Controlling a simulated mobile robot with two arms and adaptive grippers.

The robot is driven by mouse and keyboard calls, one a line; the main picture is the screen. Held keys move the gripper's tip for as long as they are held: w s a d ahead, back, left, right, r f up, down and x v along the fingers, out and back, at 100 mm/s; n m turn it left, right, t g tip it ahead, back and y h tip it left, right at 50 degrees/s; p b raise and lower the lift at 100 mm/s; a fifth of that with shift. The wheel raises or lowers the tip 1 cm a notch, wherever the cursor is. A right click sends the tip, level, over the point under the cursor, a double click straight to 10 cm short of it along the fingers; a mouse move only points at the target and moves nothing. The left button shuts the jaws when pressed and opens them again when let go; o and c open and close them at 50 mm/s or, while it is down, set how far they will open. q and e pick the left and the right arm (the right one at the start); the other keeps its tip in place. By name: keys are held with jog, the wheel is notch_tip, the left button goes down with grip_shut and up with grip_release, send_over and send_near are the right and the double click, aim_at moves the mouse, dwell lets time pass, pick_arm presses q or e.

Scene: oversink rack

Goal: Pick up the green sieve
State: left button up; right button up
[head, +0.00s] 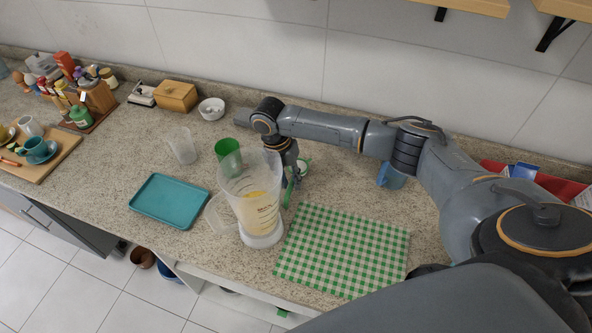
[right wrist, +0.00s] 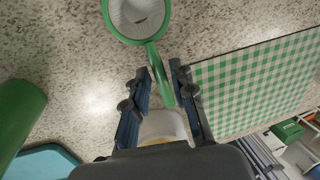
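The green sieve lies on the speckled counter. In the right wrist view its round mesh bowl (right wrist: 138,15) is at the top and its green handle (right wrist: 160,75) runs down between the fingers. In the head view a bit of its green rim (head: 304,165) shows beside my right gripper (head: 290,180), which hides much of the rest. In the right wrist view my right gripper (right wrist: 160,70) is open, with one finger on each side of the handle and gaps between. My left gripper is not in view.
A clear jug (head: 250,205) with yellowish contents stands close in front of the gripper. A green cup (head: 228,150), a clear cup (head: 182,146) and a teal tray (head: 168,201) are to the left. A green checkered cloth (head: 340,250) lies to the right.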

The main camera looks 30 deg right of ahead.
jog(key=shift+s+d+f, duration=0.1)
jog(key=shift+s+f, duration=0.05)
jog(key=shift+f, duration=0.8)
grip_shut()
